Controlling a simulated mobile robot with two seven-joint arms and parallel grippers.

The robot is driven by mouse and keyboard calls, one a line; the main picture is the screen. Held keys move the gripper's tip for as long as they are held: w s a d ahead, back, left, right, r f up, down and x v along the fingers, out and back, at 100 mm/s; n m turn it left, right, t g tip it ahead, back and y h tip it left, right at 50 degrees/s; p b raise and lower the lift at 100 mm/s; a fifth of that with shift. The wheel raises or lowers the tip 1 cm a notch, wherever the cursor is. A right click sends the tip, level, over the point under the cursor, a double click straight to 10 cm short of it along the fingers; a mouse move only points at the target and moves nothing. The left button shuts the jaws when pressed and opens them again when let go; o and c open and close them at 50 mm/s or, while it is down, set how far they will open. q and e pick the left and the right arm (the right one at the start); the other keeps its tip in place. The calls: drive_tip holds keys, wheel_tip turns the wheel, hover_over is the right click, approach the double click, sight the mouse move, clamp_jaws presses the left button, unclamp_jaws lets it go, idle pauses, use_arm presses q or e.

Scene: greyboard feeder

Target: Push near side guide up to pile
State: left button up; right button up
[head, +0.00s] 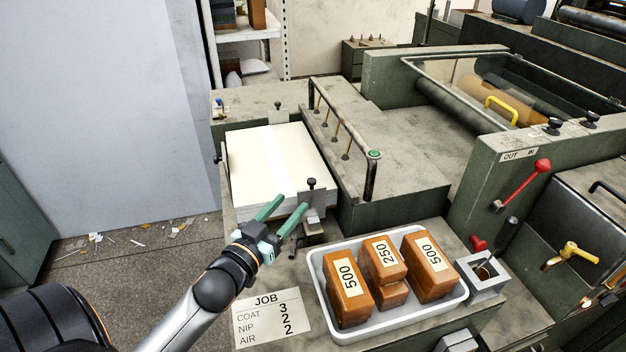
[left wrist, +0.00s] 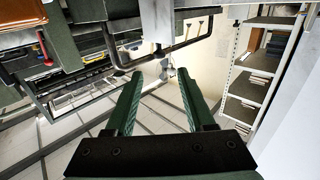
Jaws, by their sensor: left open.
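The pile (head: 268,163) of pale board lies on the feeder table in the head view. The near side guide (head: 316,204), a grey metal plate with a black knob on top, stands at the pile's near edge toward its right end. I cannot tell whether a narrow gap separates them. My left gripper (head: 295,202) is open and empty, its green fingers pointing at the pile's near edge just left of the guide. Whether a finger touches the guide is unclear. The open fingers also show in the left wrist view (left wrist: 160,74). My right gripper is out of view.
A far guide (head: 277,115) stands behind the pile. A railing (head: 345,135) runs along its right. A white tray (head: 333,337) with labelled brown blocks (head: 347,292) sits close on the near right, beside a JOB card (head: 271,318). Floor at left has paper scraps.

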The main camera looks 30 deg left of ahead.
sight(309, 183)
use_arm(q)
drive_tip(key=w, duration=1)
drive_tip(key=shift+w+a, duration=0.1)
drive_tip(key=shift+a, duration=0.3)
drive_tip(key=shift+c, duration=0.4)
clamp_jaws()
idle(0.5)
